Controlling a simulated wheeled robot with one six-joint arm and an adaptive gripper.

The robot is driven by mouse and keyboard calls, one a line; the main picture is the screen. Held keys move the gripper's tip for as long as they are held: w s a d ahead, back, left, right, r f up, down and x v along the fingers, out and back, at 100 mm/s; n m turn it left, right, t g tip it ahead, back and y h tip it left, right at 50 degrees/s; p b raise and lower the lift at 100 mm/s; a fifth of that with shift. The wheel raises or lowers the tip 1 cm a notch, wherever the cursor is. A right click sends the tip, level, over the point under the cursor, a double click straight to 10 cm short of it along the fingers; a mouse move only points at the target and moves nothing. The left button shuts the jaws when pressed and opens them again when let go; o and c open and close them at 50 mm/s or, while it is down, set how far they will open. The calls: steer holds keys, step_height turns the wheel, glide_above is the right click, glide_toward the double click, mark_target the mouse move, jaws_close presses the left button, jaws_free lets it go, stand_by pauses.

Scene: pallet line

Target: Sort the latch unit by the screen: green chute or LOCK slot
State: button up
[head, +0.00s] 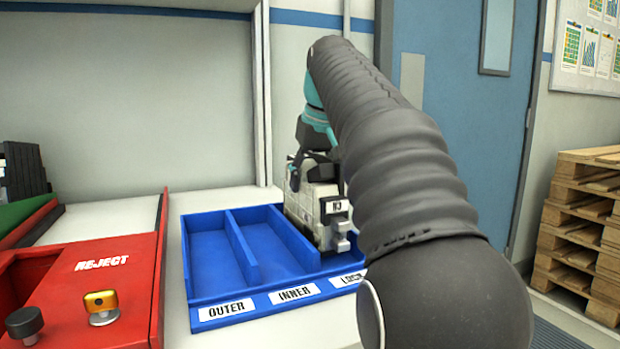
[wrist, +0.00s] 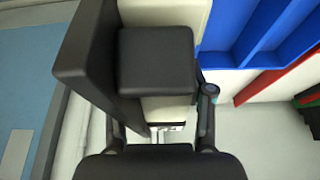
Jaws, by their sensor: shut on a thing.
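The latch unit (head: 312,203) is a pale, blocky piece with a small label and a grey metal latch at its front. My gripper (head: 312,160) is shut on its upper part; in the wrist view the pale unit (wrist: 168,108) shows between the dark fingers. The unit stands roughly upright at the LOCK slot, the right compartment of the blue tray (head: 228,311). Its lower end is partly hidden by the divider, so I cannot tell whether it rests on the slot floor. My arm covers the tray's right side. No screen is in view.
The OUTER and INNER compartments look empty. Stacked pallets (head: 585,225) stand at far right.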

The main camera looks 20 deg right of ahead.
steer(key=o, duration=1.5)
steer(key=shift+o, duration=0.2)
steer(key=v, duration=0.6)
steer(key=shift+s+r, duration=0.1)
steer(key=shift+r, duration=0.2)
steer(key=shift+s+r, duration=0.2)
steer(key=shift+r, duration=0.25)
